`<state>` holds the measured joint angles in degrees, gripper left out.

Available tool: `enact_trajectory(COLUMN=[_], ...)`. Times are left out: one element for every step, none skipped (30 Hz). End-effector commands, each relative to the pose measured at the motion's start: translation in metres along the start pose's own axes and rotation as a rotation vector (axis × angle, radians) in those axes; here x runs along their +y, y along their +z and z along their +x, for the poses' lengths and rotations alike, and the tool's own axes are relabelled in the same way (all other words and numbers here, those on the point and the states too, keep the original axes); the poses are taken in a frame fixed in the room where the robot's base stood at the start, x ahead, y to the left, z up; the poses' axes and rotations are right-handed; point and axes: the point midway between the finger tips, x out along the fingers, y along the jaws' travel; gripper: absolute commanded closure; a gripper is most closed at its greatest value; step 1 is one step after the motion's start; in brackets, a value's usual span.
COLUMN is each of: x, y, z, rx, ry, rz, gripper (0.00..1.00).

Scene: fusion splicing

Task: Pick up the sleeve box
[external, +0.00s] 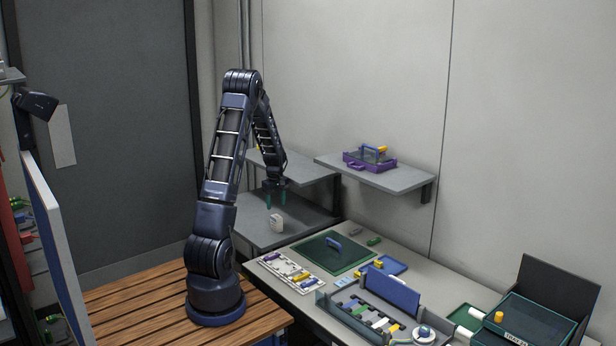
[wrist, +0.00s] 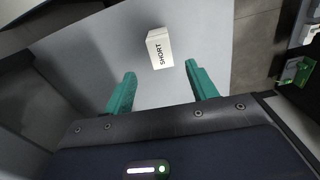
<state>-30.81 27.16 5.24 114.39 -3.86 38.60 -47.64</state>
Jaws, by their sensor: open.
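A small white box (wrist: 159,49) with the word "SHORT" on its side stands on a grey surface in the wrist view. I take it for the sleeve box. In the external view the white box (external: 276,222) sits on the lower grey shelf top in the corner. My gripper (external: 276,202) hangs above it, pointing down. Its two teal fingers are spread apart with nothing between them in the wrist view (wrist: 160,78). The box lies beyond the fingertips there, between their lines. No contact shows.
The grey shelf top (external: 254,230) around the box is clear. A second grey shelf (external: 298,167) lies above it near my arm. A wall shelf (external: 400,180) holds a purple case (external: 370,165). The workbench (external: 318,298) at right carries a green mat (external: 318,255), trays and small parts.

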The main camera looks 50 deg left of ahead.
Motion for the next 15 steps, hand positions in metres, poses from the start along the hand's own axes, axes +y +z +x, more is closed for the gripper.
enact_trajectory(x=[0.0, 0.0, 0.0, 0.0, 0.0, 0.0, -0.001, -0.001, -0.001, 0.0, 0.0, -0.001, 0.0, 0.0, 0.0], y=[-0.001, -0.002, -0.002, -0.002, -0.002, -0.002, -0.002, -0.001, -0.001, -0.001, -0.001, -0.001, -0.001, -0.002, -0.002], z=[0.003, 0.004, 0.006, 0.009, 0.011, 0.016, 0.02, 0.024, 0.03, 0.034, 0.039, 0.045, 0.048, 0.051, 0.054], rx=[-0.001, -0.001, -0.001, -0.001, -0.001, -0.001, -0.002, -0.002, -0.002, -0.002, -0.002, -0.002, -0.001, -0.001, 0.0], ry=[-0.001, -0.001, -0.001, -0.001, -0.001, -0.002, -0.003, -0.003, -0.002, -0.002, -0.002, -0.003, -0.002, -0.001, -0.001], rz=[-0.004, -0.005, -0.005, -0.006, -0.005, -0.005, -0.005, -0.005, -0.004, -0.004, -0.004, -0.004, -0.003, -0.004, -0.004], gripper=[0.43, 0.43, 0.43, 0.43, 0.43, 0.43, 0.43, 0.43, 0.43, 0.43, 0.43, 0.43, 0.43, 0.43, 0.43])
